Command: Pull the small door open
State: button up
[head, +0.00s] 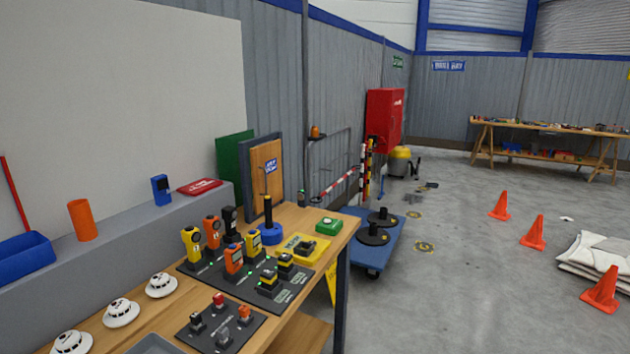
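A small wooden door (263,190) in a dark upright frame (246,184) stands at the back of the wooden workbench, against the ledge. It bears a small blue and white sign. The door looks closed in its frame, though a narrow gap would be too small to tell. A dark post on a round blue base (271,233) stands in front of it and hides part of its lower area. I cannot make out a handle clearly. My gripper is not in view.
The workbench (318,253) holds several handheld detectors on dark mats, white smoke detectors and a green box (328,226). A blue trolley (392,240) with black discs stands just right of it. Orange cones (533,233) dot the floor at right; the floor between is mostly clear.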

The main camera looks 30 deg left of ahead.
aim_at(266, 159)
jog(key=i+u, duration=0.1)
jog(key=i, duration=0.65)
jog(key=i+l+u, duration=0.1)
jog(key=i, duration=0.65)
jog(key=i+u, duration=0.25)
jog(key=u, duration=0.2)
jog(key=i+u, duration=0.3)
jog(key=u, duration=0.15)
jog(key=i+l+u, duration=0.15)
jog(key=u, duration=0.35)
jog(key=i+u, duration=0.35)
jog(key=i+l+u, duration=0.1)
jog(key=u, duration=0.2)
